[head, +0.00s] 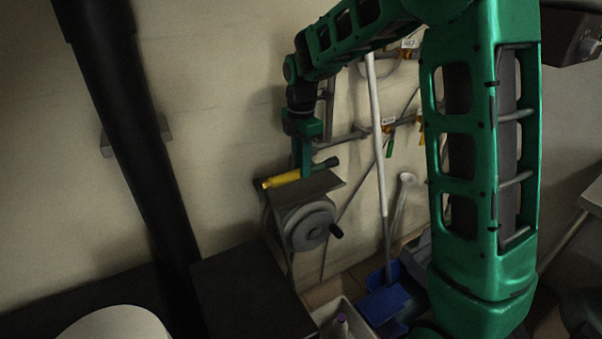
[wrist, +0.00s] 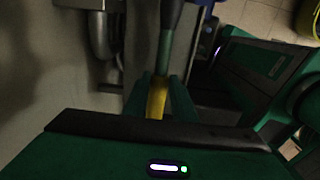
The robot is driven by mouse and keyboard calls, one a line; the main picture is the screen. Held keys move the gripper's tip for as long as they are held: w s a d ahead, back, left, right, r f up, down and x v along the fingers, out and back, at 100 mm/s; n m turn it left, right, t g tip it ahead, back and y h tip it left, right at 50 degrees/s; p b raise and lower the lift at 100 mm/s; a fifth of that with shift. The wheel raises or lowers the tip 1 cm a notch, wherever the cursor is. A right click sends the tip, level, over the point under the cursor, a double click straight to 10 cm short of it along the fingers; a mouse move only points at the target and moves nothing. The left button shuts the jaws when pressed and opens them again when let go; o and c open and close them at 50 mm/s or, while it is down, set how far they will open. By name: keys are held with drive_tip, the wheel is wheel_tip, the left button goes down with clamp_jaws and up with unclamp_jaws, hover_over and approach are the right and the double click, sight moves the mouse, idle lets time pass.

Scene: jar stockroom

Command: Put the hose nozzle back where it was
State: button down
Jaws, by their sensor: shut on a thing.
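The hose nozzle (head: 281,180) is yellow with a dark grip end at the right in the head view. My gripper (head: 304,174) is shut on it around its middle and holds it roughly level. The nozzle is over the flat dark top of the hose reel (head: 308,226); I cannot tell if it touches that top. In the wrist view the nozzle (wrist: 157,97) runs between my two green fingers (wrist: 160,92), and its dark part points up the picture. The fingers hide part of its middle.
A wall rail with hooks and tags (head: 388,122) is behind, with a white pole (head: 375,140) leaning there. A blue dustpan (head: 385,298) and a pale bin (head: 345,318) with a bottle stand below. A black vertical pipe (head: 130,150) is at left.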

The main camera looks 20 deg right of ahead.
drive_tip(key=shift+f, duration=1.4)
drive_tip(key=c, duration=1.5)
unclamp_jaws()
drive_tip(key=shift+f, duration=0.1)
wheel_tip(320, 180, up, 12)
drive_tip(key=shift+r, duration=0.15)
drive_tip(key=s+d+m, duration=0.7)
drive_tip(key=s+d, duration=0.2)
drive_tip(key=s+d+f+m, duration=0.2)
drive_tip(key=s+m, duration=0.4)
drive_tip(key=s, duration=0.3)
drive_tip(key=s+d+f+m, duration=0.2)
drive_tip(key=s+d+m, duration=0.1)
drive_tip(key=s+m, duration=0.4)
drive_tip(key=s+d+f+m, duration=0.2)
drive_tip(key=s+m, duration=0.4)
drive_tip(key=s, duration=0.5)
drive_tip(key=shift+s+d+f+m, duration=0.15)
drive_tip(key=shift+d+f+m, duration=0.2)
drive_tip(key=shift+d, duration=0.4)
